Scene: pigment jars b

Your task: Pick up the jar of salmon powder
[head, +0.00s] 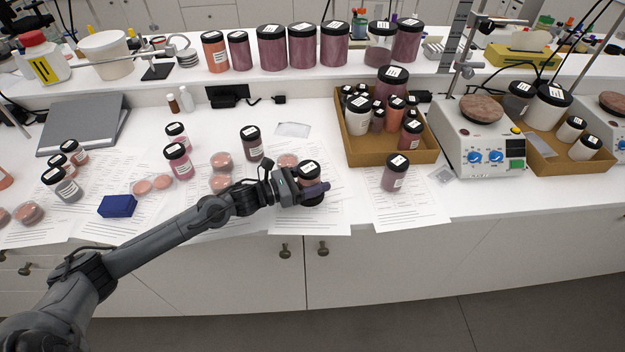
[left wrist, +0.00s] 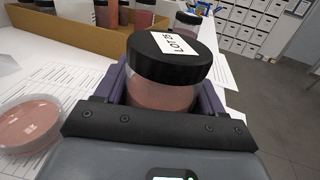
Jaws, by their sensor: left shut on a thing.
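My left gripper (head: 318,190) is shut around a jar with a black lid and a white label (head: 308,171). In the left wrist view the jar (left wrist: 165,92) holds salmon-pink powder and stands between the two purple fingers of the gripper (left wrist: 160,95). Its lid label is partly readable. The jar appears upright over a paper sheet near the bench's front edge; I cannot tell whether its base touches the bench. Most of its body is hidden by the gripper in the head view. My right gripper is not in view.
A petri dish of pink powder (left wrist: 30,124) lies just left of the gripper; more dishes (head: 221,183) lie nearby. A dark-lidded jar (head: 395,172) stands to the right. A cardboard tray of jars (head: 423,155) is behind it. A blue block (head: 118,206) lies left.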

